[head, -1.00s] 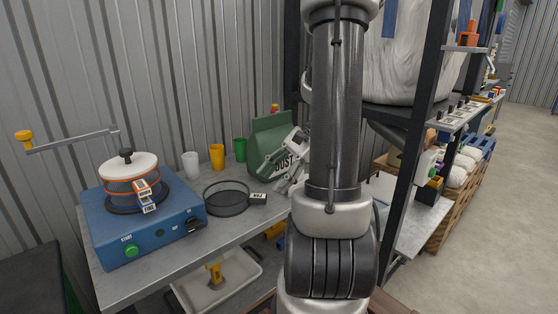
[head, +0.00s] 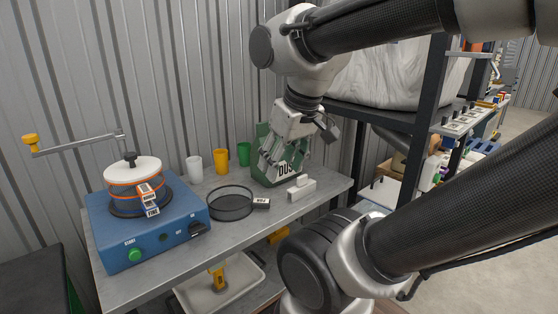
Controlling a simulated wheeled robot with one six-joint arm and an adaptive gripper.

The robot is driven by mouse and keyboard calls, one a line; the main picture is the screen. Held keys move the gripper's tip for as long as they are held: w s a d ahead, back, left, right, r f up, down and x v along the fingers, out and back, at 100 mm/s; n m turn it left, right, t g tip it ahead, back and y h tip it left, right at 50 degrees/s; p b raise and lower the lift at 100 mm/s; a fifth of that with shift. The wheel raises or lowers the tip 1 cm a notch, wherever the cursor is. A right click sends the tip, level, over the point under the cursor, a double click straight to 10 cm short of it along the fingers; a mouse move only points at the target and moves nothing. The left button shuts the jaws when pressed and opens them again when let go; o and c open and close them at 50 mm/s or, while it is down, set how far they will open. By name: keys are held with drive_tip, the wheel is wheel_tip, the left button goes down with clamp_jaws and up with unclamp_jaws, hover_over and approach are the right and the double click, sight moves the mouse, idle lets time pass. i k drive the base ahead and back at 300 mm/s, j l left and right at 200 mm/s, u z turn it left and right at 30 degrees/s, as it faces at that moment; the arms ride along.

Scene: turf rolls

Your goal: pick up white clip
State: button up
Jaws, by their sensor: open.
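A small white block-like piece, which looks like the white clip (head: 301,190), lies on the grey bench near its right end, just in front of the green bag. My gripper (head: 279,165) points down in front of the green bag (head: 262,172) marked "DUST", above and a little left of the white clip. Its fingers are apart with nothing seen between them. It covers much of the bag; whether it touches the bag I cannot tell.
A round black-rimmed sieve (head: 231,204) with a small dark labelled block (head: 261,203) lies left of the clip. White, yellow and green cups stand behind. A blue sifter machine (head: 130,243) fills the bench's left. A dark shelf post (head: 433,95) stands right.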

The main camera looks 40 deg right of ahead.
sight(305, 187)
drive_tip(key=i+z, duration=0.1)
drive_tip(key=z, duration=0.3)
drive_tip(key=i+z, duration=0.15)
drive_tip(key=z, duration=0.2)
drive_tip(key=i+z, duration=0.1)
drive_tip(key=z, duration=0.3)
